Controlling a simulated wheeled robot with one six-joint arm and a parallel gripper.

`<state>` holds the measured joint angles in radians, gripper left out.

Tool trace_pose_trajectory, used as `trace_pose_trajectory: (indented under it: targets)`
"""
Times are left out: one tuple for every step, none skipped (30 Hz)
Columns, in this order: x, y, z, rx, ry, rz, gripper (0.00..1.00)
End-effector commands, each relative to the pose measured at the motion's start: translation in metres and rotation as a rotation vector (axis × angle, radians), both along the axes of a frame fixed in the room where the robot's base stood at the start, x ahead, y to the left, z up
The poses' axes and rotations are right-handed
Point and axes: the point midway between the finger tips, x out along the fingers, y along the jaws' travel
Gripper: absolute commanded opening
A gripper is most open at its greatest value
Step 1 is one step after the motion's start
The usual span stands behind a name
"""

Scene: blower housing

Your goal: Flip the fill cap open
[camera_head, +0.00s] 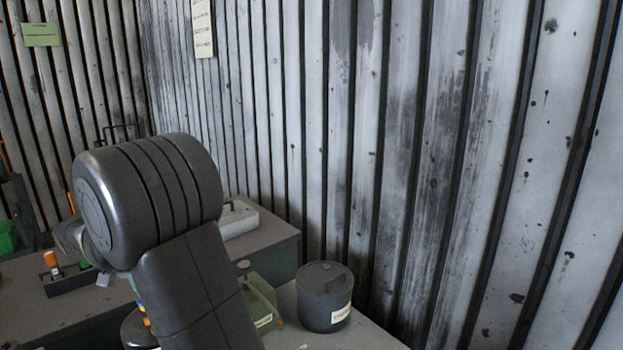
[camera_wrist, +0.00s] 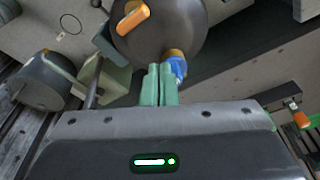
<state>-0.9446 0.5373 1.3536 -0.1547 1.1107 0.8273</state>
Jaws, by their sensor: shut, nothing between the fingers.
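My gripper (camera_wrist: 159,84) shows in the wrist view with its two green fingers together and nothing between them. A dark round housing (camera_wrist: 165,42) lies just beyond the fingertips. It carries an orange piece (camera_wrist: 132,17) on its face and a blue part with an orange-yellow collar (camera_wrist: 176,68) at its near edge, close beside the right finger. I cannot tell which of these is the fill cap. I also cannot tell whether the fingers touch the housing. In the head view my arm hides most of this spot; only a dark round edge (camera_head: 137,330) shows.
A grey lidded canister (camera_head: 325,295) and a green container (camera_head: 259,302) stand on the bench right of my arm; both show left in the wrist view. A pale box (camera_head: 238,217) sits farther back. A ribbed metal wall (camera_head: 400,150) rises behind. An orange-topped item (camera_head: 52,262) stands left.

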Motion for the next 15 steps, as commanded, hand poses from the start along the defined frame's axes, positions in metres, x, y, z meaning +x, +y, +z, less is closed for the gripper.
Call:
trace_pose_trajectory:
  targets:
    - [0.000,0.000,0.000,0.000,0.000,0.000,0.00]
    - [0.000,0.000,0.000,0.000,0.000,0.000,0.00]
    - [0.000,0.000,0.000,0.000,0.000,0.000,0.00]
    - [0.000,0.000,0.000,0.000,0.000,0.000,0.00]
    - [0.000,0.000,0.000,0.000,0.000,0.000,0.00]
    - [0.000,0.000,-0.001,0.000,0.000,0.000,0.00]
    - [0.000,0.000,-0.001,0.000,0.000,0.000,0.00]
    - [0.000,0.000,-0.002,0.000,0.000,0.000,0.00]
    - [0.000,0.000,-0.003,0.000,0.000,0.000,0.00]
    - [0.000,0.000,-0.004,0.000,0.000,0.000,0.00]
    - [0.000,0.000,-0.006,0.000,0.000,0.000,0.00]
    - [0.000,0.000,-0.007,0.000,0.000,0.000,0.00]
    - [0.000,0.000,-0.009,0.000,0.000,0.000,0.00]
    - [0.000,0.000,-0.010,0.000,0.000,0.000,0.00]
    - [0.000,0.000,-0.012,0.000,0.000,0.000,0.00]
